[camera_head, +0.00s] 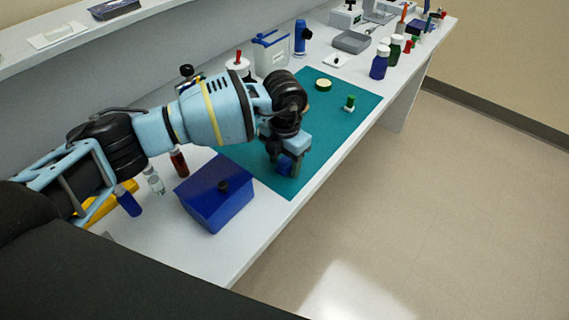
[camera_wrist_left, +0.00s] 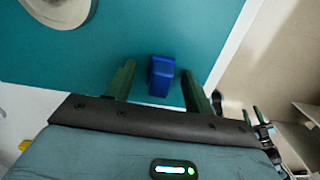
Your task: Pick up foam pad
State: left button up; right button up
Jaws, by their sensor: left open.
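A small blue block (camera_wrist_left: 162,76), which I take for the foam pad, stands on the teal mat (camera_wrist_left: 110,35). In the left wrist view it is between the two green fingers of my left gripper (camera_wrist_left: 159,70), with gaps on both sides. The gripper is open and not closed on it. In the head view my left gripper (camera_head: 289,164) points down over the near part of the mat, and the blue block (camera_head: 284,166) shows partly hidden at its fingers. My right gripper is not seen in the head view.
A round cream-topped dish (camera_head: 323,85) and a small green-topped item (camera_head: 349,103) are farther along the mat. The bench edge is close on the right.

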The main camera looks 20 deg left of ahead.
aim_at(285, 159)
pick_arm(q)
jog(key=c, duration=1)
jog(key=shift+c, duration=0.2)
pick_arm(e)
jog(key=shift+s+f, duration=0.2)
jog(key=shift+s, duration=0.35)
pick_arm(q)
jog(key=shift+r, duration=0.15)
